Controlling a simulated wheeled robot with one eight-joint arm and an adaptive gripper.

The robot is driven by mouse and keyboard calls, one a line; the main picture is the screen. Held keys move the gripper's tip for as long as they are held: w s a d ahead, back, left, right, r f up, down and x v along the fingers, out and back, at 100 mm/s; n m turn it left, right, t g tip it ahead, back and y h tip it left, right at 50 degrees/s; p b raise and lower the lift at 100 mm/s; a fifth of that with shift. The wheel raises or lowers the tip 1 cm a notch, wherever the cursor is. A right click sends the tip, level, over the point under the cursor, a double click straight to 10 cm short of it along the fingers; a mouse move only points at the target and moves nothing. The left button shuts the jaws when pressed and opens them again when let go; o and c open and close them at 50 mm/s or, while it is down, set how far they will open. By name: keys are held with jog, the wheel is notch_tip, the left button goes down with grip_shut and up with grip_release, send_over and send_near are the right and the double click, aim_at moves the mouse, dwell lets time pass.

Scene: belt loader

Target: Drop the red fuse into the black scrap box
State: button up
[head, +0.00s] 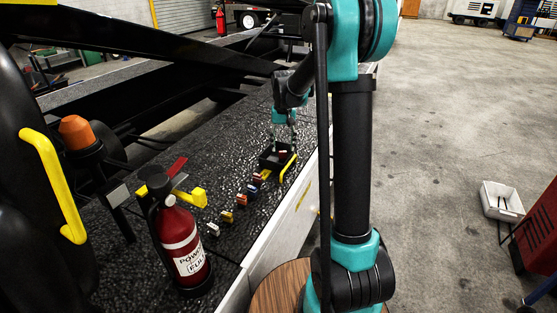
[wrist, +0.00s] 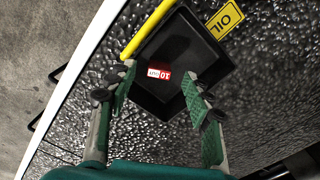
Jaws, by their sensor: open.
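The black scrap box (wrist: 188,22) is an open, dark tray on the textured deck. In the head view the box (head: 268,163) stands at the far end of a row of fuses. A small red piece with a white part marked 10, which looks like the red fuse (wrist: 158,73), shows inside the box outline near its yellow-bar side. My gripper (wrist: 159,76) is open over the box, with one finger on each side of the fuse and gaps between. In the head view my gripper (head: 284,146) points down at the box, and small details there are hard to see.
A yellow handle bar (wrist: 147,30) runs along one side of the box. A yellow OIL label (wrist: 226,19) lies beside it. Several coloured fuses (head: 240,201) sit in a row nearer. A red fire extinguisher (head: 180,238) stands at the front left.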

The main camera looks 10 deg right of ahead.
notch_tip(320, 180, up, 12)
dwell(0.6)
jog(key=s+d+f+t, duration=0.1)
jog(key=s+f, duration=0.5)
jog(key=s, duration=0.3)
jog(key=s+d+f+t, duration=0.1)
jog(key=s+f, duration=0.5)
jog(key=s, duration=0.4)
jog(key=s+d+f+t, duration=0.2)
jog(key=s+f, duration=0.3)
jog(key=s, duration=0.5)
jog(key=shift+s+f+n, duration=0.25)
jog(key=shift+f+n, duration=0.15)
